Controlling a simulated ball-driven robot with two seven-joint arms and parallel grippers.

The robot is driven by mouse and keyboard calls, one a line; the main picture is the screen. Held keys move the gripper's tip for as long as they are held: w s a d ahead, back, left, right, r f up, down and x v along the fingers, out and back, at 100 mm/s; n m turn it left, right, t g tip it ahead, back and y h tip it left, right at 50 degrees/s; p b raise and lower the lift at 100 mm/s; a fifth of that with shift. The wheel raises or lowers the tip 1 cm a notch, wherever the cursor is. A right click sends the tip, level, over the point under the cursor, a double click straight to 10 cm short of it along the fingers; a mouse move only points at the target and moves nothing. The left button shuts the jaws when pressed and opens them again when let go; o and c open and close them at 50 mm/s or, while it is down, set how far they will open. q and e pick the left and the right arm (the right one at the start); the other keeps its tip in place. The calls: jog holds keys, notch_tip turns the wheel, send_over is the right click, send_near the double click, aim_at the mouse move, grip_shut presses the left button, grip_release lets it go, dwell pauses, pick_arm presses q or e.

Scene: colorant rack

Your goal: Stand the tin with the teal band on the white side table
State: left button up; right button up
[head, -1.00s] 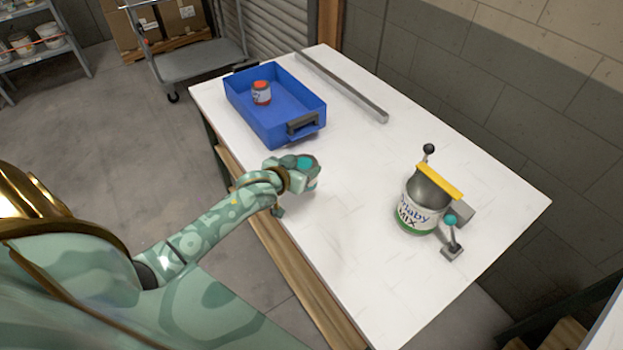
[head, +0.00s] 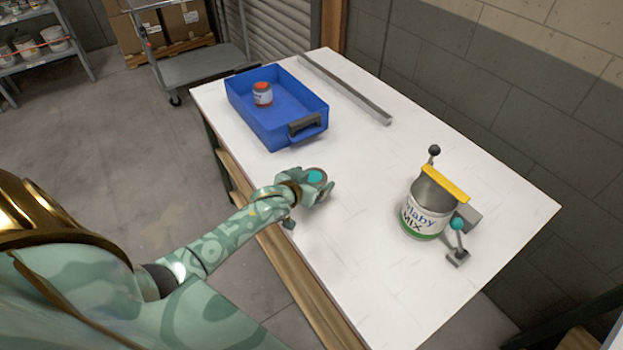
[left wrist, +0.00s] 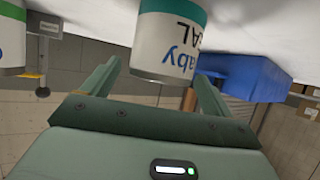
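The tin with the teal band (head: 315,176) is at my left gripper (head: 318,190), over the near part of a white-topped table (head: 370,240). In the left wrist view the tin (left wrist: 170,38) hangs upside down in the picture, between the fingers of my left gripper (left wrist: 158,68); blue letters show on its white side and the teal band at its rim. The gripper appears closed around it. My right gripper is not in view. No separate side table shows clearly.
A blue tray (head: 258,129) with a small orange-topped tin (head: 263,94) stands at the far left. A grey bar (head: 345,88) lies behind it. A large green-banded tin (head: 424,212) stands under a yellow bar (head: 445,184) at right, beside levers. The middle is clear.

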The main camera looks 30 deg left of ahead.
pick_arm(q)
jog(key=shift+r, duration=0.1)
jog(key=shift+s+r, duration=0.15)
jog(key=shift+s, duration=0.05)
jog(key=p+v, duration=0.4)
jog(key=v, duration=0.7)
jog(key=shift+s, duration=0.25)
